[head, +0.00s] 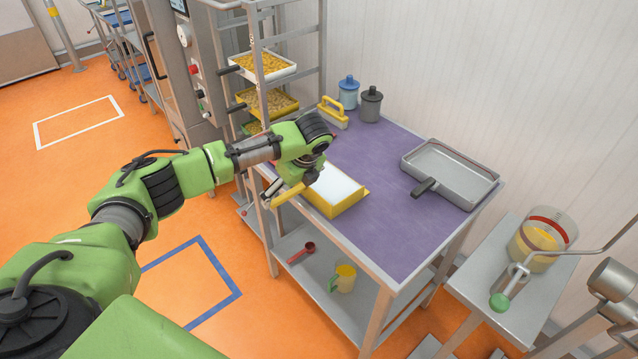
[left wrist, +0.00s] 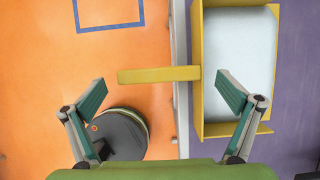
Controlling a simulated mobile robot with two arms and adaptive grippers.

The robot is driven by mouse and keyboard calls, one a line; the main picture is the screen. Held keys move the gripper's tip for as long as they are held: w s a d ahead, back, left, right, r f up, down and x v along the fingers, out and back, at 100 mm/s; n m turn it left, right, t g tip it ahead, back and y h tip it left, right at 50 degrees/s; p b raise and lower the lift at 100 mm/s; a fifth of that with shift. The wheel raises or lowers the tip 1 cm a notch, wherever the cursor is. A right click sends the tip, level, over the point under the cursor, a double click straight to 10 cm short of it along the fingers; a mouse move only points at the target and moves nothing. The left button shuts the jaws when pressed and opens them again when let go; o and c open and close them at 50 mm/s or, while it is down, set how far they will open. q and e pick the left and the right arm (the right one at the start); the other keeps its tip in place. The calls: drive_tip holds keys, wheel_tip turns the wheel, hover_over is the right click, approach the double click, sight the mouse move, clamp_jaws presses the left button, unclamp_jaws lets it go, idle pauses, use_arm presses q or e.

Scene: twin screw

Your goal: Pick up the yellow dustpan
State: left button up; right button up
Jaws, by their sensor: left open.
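The yellow dustpan (head: 334,210) lies on the purple top of the steel cart (head: 400,230), with a white inside and its handle (head: 288,194) sticking out over the left edge. In the left wrist view the dustpan (left wrist: 238,131) is at right, and its handle (left wrist: 158,75) points left over the orange floor. My left gripper (left wrist: 161,88) is open and empty, with one finger on the floor side and one over the pan. The handle runs along the line from finger to finger; the height gap is unclear. My right gripper is not in view.
On the cart are a grey tray with a dark handle (head: 450,172), a yellow-handled brush (head: 333,112), and blue (head: 348,92) and grey (head: 371,104) canisters. The lower shelf holds a red scoop (head: 302,252) and a jug (head: 343,279). A rack (head: 322,60) stands behind.

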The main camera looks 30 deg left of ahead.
use_arm(q)
drive_tip(key=shift+x, duration=1.45)
drive_tip(key=c, duration=1)
drive_tip(key=shift+o, duration=0.2)
drive_tip(key=shift+r, duration=0.1)
drive_tip(key=shift+r, duration=0.1)
